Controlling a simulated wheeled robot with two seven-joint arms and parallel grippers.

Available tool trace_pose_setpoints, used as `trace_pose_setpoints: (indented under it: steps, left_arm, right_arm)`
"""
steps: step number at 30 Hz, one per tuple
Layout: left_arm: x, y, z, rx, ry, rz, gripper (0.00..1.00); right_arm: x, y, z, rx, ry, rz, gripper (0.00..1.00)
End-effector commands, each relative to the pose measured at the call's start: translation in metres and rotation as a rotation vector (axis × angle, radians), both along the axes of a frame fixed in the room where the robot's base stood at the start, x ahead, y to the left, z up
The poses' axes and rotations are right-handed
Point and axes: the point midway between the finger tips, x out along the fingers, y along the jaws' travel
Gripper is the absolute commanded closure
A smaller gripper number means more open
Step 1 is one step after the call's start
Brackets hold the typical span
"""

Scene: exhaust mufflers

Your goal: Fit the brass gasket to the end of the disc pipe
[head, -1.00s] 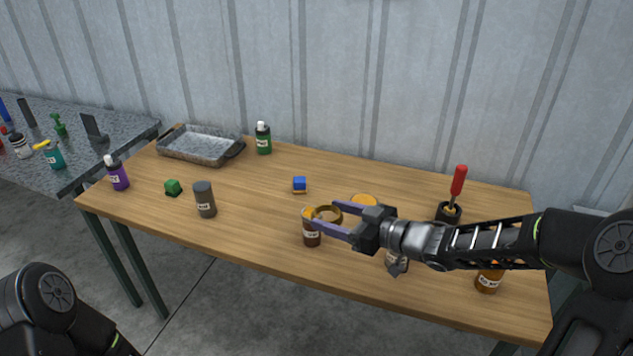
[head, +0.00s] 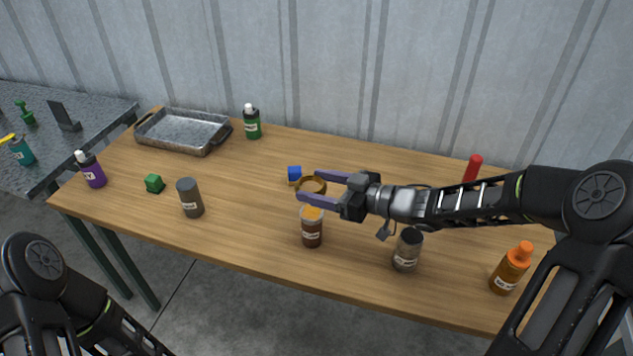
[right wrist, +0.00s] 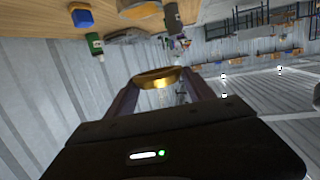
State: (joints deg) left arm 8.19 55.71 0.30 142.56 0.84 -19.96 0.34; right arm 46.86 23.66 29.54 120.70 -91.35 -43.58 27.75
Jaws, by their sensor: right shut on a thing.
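The brass gasket (head: 301,184), a gold ring, is held between the fingers of my right gripper (head: 309,186), above the middle of the table. In the right wrist view the gasket (right wrist: 158,80) spans the gap between the two fingertips (right wrist: 158,84). I cannot make out the disc pipe for certain in either view; my right arm hides part of the table's right side. My left arm shows at the lower left of the head view, but its gripper is out of frame.
Below the gasket stands a brown jar with an orange top (head: 312,230); a blue block (head: 294,173) is close behind. A dark canister (head: 190,198), green block (head: 154,183) and metal tray (head: 184,131) are left.

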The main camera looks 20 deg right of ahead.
Motion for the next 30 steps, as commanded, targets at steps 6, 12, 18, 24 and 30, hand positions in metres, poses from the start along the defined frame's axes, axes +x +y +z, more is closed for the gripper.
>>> trace_pose_setpoints:
  steps: [6,12,18,24,30]
  left_arm:
    - [0.001,0.0,-0.005,-0.001,-0.002,0.0,0.41]
    - [0.002,-0.001,-0.018,-0.004,-0.007,-0.001,0.41]
    - [0.004,-0.003,-0.035,-0.008,-0.014,-0.003,0.41]
    - [0.006,-0.004,-0.048,-0.013,-0.021,-0.005,0.41]
    - [0.007,-0.004,-0.053,-0.015,-0.024,-0.006,0.41]
  right_arm:
    - [0.0,0.0,-0.005,0.0,0.0,0.0,0.79]
    - [0.0,0.0,-0.02,0.0,0.0,0.0,0.79]
    - [0.0,0.0,-0.039,0.0,0.0,0.0,0.79]
    - [0.0,0.0,-0.055,0.0,0.0,-0.001,0.79]
    - [0.0,0.0,-0.06,0.0,0.0,0.0,0.79]
